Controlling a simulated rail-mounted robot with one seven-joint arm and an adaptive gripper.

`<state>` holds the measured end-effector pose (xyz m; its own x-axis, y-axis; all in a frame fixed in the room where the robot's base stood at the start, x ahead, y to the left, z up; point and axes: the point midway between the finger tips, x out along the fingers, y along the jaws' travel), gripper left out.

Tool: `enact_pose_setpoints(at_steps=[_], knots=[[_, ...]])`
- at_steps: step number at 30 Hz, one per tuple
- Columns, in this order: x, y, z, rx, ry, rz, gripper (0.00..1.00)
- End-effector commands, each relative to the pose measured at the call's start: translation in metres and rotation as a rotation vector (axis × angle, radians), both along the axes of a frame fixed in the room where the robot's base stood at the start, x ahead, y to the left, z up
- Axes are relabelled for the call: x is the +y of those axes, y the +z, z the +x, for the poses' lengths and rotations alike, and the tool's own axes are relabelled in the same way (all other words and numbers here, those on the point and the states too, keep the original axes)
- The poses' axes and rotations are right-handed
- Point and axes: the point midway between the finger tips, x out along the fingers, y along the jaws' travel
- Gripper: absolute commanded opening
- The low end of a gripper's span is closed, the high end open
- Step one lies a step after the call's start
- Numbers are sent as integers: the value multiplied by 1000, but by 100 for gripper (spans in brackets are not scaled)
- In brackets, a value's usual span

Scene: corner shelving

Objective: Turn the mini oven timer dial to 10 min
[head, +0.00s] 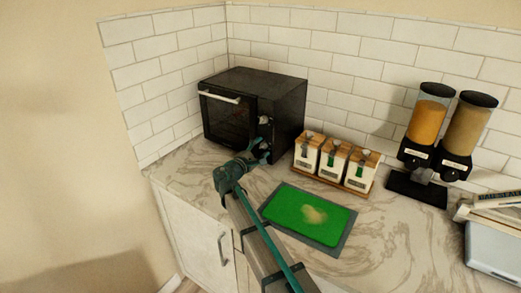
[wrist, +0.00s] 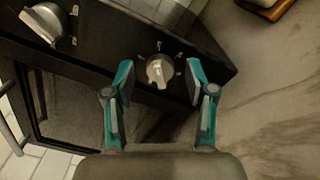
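The black mini oven (head: 276,92) stands in the corner on the marble counter, its glass door with a light handle facing front left. Its control panel has silver dials. In the wrist view one dial (wrist: 159,70) lies between and just beyond my fingertips, with small marks around it. Another silver dial (wrist: 46,22) is at the upper left. I cannot read which dial is the timer. My gripper (wrist: 156,82) is open, one teal finger on each side of the nearer dial, with no clear contact. In the head view my gripper (head: 258,153) is at the oven's lower front right.
Three white canisters with wooden lids (head: 334,161) stand on a wooden tray right of the oven. A green board (head: 309,214) lies on the counter near my arm. Two dispensers (head: 440,130) stand farther right. The tiled wall (head: 300,45) is behind the oven.

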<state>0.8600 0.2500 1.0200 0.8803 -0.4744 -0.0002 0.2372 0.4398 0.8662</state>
Motion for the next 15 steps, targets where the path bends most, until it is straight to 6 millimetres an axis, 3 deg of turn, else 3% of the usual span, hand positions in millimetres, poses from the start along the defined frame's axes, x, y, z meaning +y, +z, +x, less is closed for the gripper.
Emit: enact_pose_setpoints(at_steps=[8, 15], knots=[[2, 0, -5, 0, 1, 0, 55], [18, 0, -36, 1, 3, 0, 55]])
